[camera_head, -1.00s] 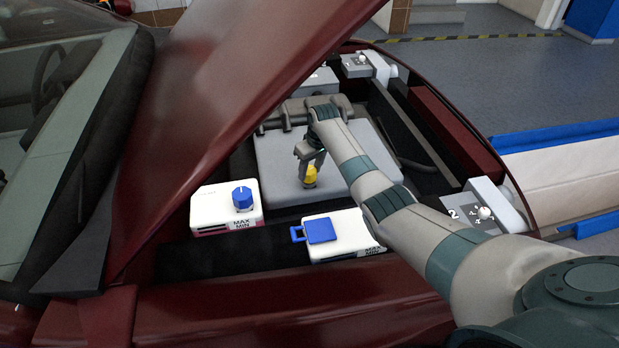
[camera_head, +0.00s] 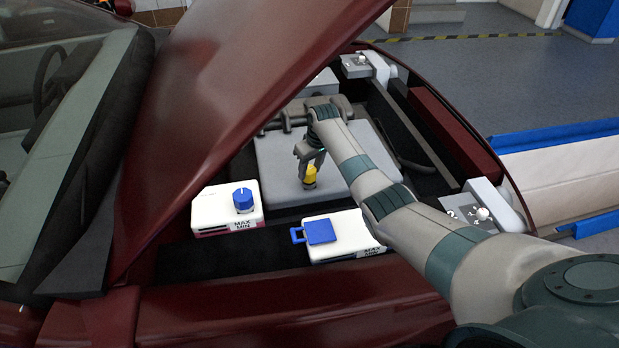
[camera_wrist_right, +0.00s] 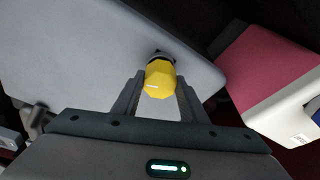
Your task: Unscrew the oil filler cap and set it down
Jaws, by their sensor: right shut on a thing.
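The yellow oil filler cap (camera_head: 310,176) is at the front part of the grey engine cover (camera_head: 276,176). My right gripper (camera_head: 310,168) reaches down from above and is shut on the cap. In the right wrist view the cap (camera_wrist_right: 160,80) sits between the two fingers, with a dark round filler neck (camera_wrist_right: 160,56) just beyond it. I cannot tell whether the cap still touches the neck. My left gripper is not in view.
A white reservoir with a blue round cap (camera_head: 243,200) stands left of the gripper. Another white reservoir with a blue flip lid (camera_head: 320,231) stands in front. The raised dark red hood (camera_head: 215,110) slopes over the left side.

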